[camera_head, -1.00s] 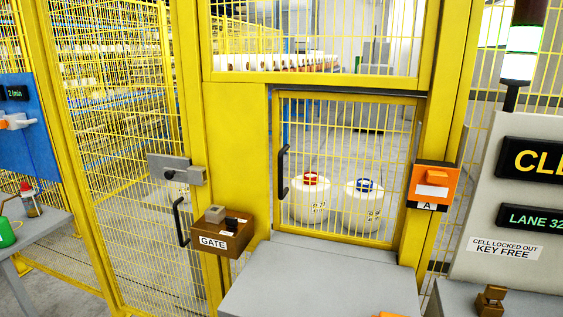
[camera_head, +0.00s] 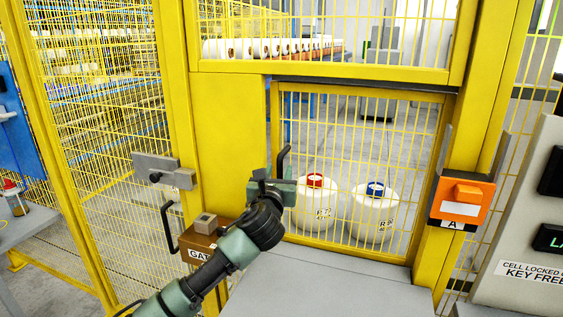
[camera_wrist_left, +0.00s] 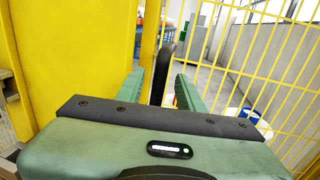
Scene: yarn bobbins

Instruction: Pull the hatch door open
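The hatch door (camera_head: 357,95) is a yellow-framed mesh door above a grey ledge, and it looks shut in its frame. Its black upright handle (camera_head: 282,158) is on the door's left side. My left gripper (camera_head: 277,188) is at the handle and hides its lower part in the head view. In the left wrist view the gripper's two green fingers (camera_wrist_left: 160,92) are apart, with the black handle (camera_wrist_left: 163,72) between them. Gaps show between fingers and handle, so the gripper looks open. My right gripper is in no view.
The grey ledge (camera_head: 320,290) lies below the door. A brown GATE box (camera_head: 196,246) and a gate handle (camera_head: 167,228) are to the left. An orange box (camera_head: 462,202) marked A is on the right post. Two white tubs (camera_head: 316,208) (camera_head: 374,213) stand behind the mesh.

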